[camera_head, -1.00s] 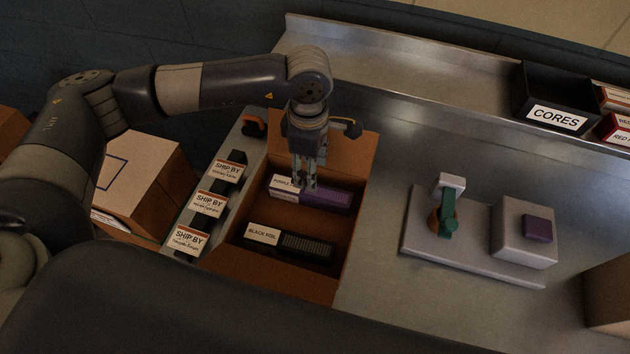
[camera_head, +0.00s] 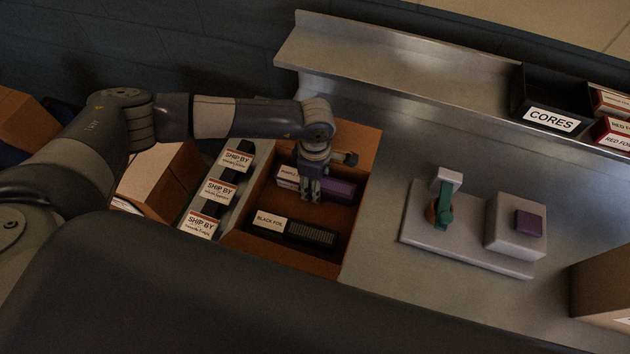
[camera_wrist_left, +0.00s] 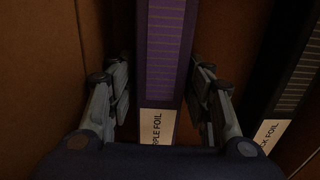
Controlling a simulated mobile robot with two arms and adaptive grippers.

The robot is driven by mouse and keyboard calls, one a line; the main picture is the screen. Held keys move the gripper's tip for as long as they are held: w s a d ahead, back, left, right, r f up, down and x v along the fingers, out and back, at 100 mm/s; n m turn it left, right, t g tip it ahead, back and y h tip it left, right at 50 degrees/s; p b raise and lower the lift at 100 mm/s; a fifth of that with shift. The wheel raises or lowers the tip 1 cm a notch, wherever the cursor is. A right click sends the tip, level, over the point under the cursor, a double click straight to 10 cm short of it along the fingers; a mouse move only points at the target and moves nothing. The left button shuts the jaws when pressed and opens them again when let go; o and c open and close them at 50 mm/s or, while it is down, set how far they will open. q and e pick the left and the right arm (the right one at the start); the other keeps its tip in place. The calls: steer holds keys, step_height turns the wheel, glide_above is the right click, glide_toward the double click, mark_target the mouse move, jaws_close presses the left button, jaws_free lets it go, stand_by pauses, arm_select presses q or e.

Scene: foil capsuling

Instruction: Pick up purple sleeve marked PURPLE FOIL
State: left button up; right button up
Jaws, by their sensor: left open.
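The purple sleeve (camera_head: 340,189) lies in the brown cardboard box (camera_head: 362,150), along its far part, with a white label at its left end. In the left wrist view the sleeve (camera_wrist_left: 163,55) runs between the fingers, and its label partly reads "PLE FOIL". My left gripper (camera_head: 310,194) is down in the box over the sleeve. Its fingers (camera_wrist_left: 160,105) are open, one on each side of the sleeve; I cannot tell whether they touch it. My right gripper is not in view.
A black sleeve marked BLACK FOIL (camera_head: 310,235) lies parallel, nearer in the same box; it also shows in the wrist view (camera_wrist_left: 297,75). Box walls are close around my gripper. SHIP BY cards (camera_head: 220,191) stand to the left. A fixture (camera_head: 470,236) stands on the bench to the right.

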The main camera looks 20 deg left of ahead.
arm_select(q)
steer(key=c, duration=0.9)
steer(key=shift+o, duration=0.2)
steer(key=shift+r, duration=0.1)
